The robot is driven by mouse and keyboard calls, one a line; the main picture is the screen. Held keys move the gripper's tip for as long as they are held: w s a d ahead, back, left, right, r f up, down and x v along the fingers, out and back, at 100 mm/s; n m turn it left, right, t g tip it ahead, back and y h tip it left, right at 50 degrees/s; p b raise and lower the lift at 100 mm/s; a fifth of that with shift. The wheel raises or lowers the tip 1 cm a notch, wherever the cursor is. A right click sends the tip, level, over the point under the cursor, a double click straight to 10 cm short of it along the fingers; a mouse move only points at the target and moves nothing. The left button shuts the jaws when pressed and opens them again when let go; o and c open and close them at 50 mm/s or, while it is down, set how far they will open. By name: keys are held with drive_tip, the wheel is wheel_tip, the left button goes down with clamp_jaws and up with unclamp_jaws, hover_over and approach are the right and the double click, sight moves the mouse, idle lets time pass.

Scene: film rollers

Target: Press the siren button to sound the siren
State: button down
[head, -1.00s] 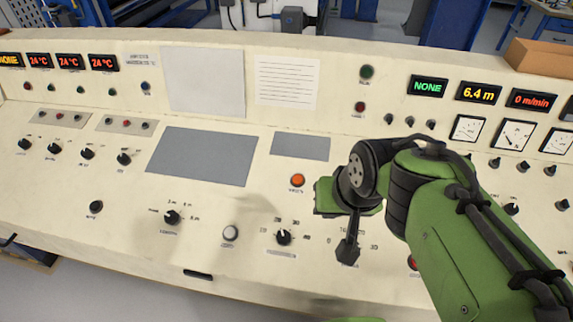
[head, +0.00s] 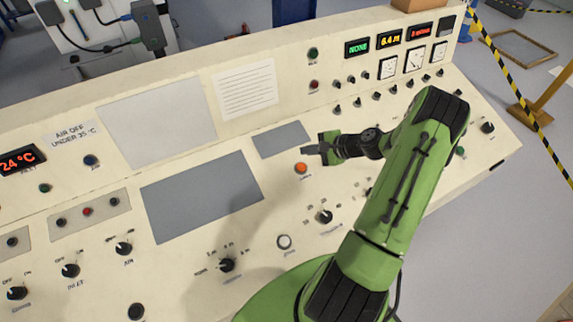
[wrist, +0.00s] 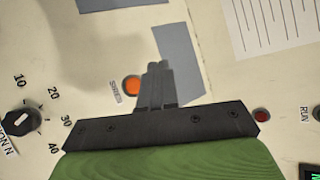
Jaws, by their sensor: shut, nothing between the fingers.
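The siren button is an orange round button (head: 301,168) on the cream control panel, with a small label beside it. In the wrist view the orange button (wrist: 132,85) shows just left of the fingertips. My gripper (head: 308,150) is shut and empty, its fingers pointing left in the head view. Its tips appear just above and right of the button in the picture. In the wrist view the closed fingers (wrist: 159,67) overlap the button's right edge or lie close by it. I cannot tell the height gap, and no contact is clear.
A grey blank plate (head: 283,140) lies behind the button. A white button (head: 284,242) and a black knob (head: 325,217) are nearer the front. A red button (wrist: 262,115) is at the right in the wrist view. Displays (head: 390,37) and gauges stand along the back.

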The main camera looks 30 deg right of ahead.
sight(305, 170)
drive_tip(key=f+b, duration=0.2)
drive_tip(key=f, duration=0.1)
drive_tip(key=w+f+b, duration=0.1)
drive_tip(key=f+b, duration=0.1)
drive_tip(key=f, duration=0.1)
drive_tip(key=d+f+b, duration=0.1)
drive_tip(key=f+b, duration=0.1)
drive_tip(key=f, duration=0.1)
drive_tip(key=shift+w+f+b, duration=0.1)
drive_tip(key=shift+w+b, duration=0.3)
idle(1.9)
drive_tip(key=shift+w+f+b, duration=0.1)
drive_tip(key=shift+f+b, duration=0.3)
drive_tip(key=shift+w+f+b, duration=0.1)
drive_tip(key=shift+f+b, duration=0.3)
drive_tip(key=shift+f, duration=0.05)
idle(0.5)
drive_tip(key=shift+s+a+r+p, duration=0.1)
drive_tip(key=shift+s+r+p, duration=0.1)
drive_tip(key=shift+r+p, duration=0.6)
drive_tip(key=shift+r, duration=0.15)
